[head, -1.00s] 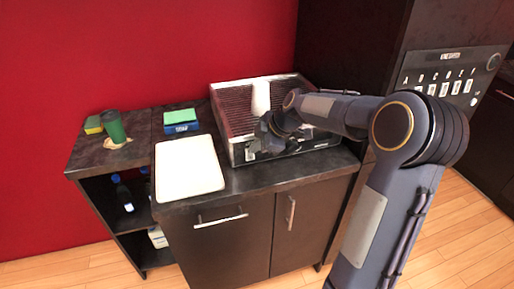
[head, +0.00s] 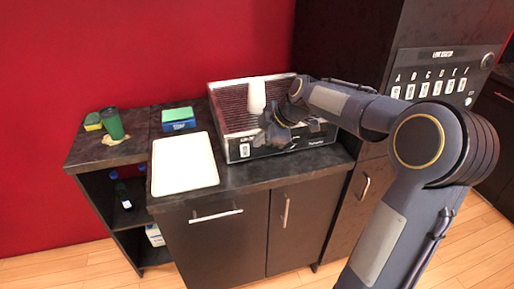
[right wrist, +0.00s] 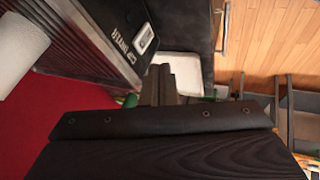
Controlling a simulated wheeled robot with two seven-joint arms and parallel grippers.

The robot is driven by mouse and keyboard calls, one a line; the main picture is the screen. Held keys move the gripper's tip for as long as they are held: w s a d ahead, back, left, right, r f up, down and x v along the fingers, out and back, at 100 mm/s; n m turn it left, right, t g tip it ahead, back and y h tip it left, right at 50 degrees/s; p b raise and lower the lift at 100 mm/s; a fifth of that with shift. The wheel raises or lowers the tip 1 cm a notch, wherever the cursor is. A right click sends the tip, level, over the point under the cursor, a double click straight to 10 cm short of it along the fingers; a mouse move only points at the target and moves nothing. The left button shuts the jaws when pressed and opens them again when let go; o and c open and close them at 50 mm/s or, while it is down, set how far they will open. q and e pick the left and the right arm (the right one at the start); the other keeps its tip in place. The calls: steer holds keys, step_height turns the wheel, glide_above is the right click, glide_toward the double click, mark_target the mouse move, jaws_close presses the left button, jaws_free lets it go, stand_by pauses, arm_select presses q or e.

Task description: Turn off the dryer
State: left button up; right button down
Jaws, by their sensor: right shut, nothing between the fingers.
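The dryer (head: 226,137) is a dark box with a ribbed top on the counter, holding an upright white cylinder (head: 257,97). A small white-framed switch (head: 245,150) sits at the left of its front panel, and this switch also shows in the right wrist view (right wrist: 145,38). I cannot tell the switch's position. My right gripper (head: 268,138) is shut and empty, in front of the dryer and right of the switch, hiding part of the front panel. The fingers (right wrist: 160,85) show in the right wrist view, apart from the switch. My left gripper is not in view.
A white tray (head: 185,163) lies left of the dryer. A blue box with a green sponge (head: 178,120) and a green cup (head: 112,124) stand farther left. A tall dark cabinet with a lettered switch panel (head: 437,75) rises at the right.

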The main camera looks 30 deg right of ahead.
steer(key=v, duration=0.6)
steer(key=shift+w+d+r, duration=0.2)
steer(key=shift+w+r, duration=0.05)
steer(key=shift+r, duration=0.05)
